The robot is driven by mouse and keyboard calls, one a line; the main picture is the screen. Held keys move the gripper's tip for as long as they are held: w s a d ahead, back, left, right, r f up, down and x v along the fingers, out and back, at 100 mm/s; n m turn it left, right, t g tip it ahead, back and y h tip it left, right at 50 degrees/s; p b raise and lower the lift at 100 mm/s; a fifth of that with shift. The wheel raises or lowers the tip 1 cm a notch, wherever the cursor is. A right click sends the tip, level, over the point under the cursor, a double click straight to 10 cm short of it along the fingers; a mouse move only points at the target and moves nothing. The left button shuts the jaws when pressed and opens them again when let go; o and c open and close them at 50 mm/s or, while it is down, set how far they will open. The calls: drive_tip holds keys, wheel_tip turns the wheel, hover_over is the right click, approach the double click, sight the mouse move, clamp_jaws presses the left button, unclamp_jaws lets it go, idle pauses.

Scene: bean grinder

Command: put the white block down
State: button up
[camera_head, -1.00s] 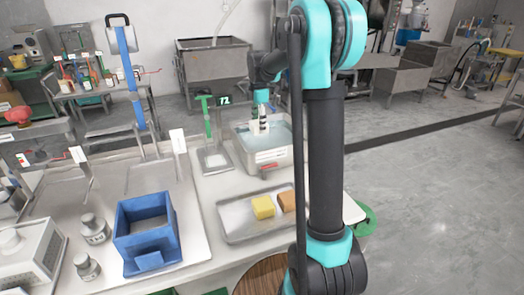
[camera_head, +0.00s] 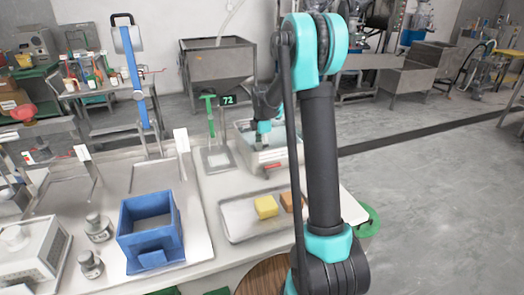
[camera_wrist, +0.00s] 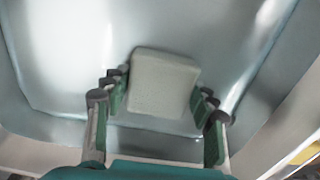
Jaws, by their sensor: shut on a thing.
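The white block (camera_wrist: 163,82), pale grey-white with rounded edges, is between the fingers of my gripper (camera_wrist: 160,92) in the wrist view. My gripper is shut on it. They are over or inside the grey metal basin (camera_wrist: 60,50), which holds pale bluish liquid. Whether the block touches the basin floor cannot be told. In the head view my gripper (camera_head: 263,143) reaches down into the basin (camera_head: 272,160), and the block is hard to make out there.
A metal tray (camera_head: 235,225) with a yellow sponge (camera_head: 266,206) and a brown block (camera_head: 288,201) sits in front of the basin. A blue box (camera_head: 150,232) stands at the left. A green-handled tool (camera_head: 209,115) stands left of the basin.

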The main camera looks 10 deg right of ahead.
drive_tip(key=o, duration=1.4)
drive_tip(key=shift+f, duration=0.1)
wheel_tip(320, 180, up, 12)
drive_tip(key=shift+r, duration=0.15)
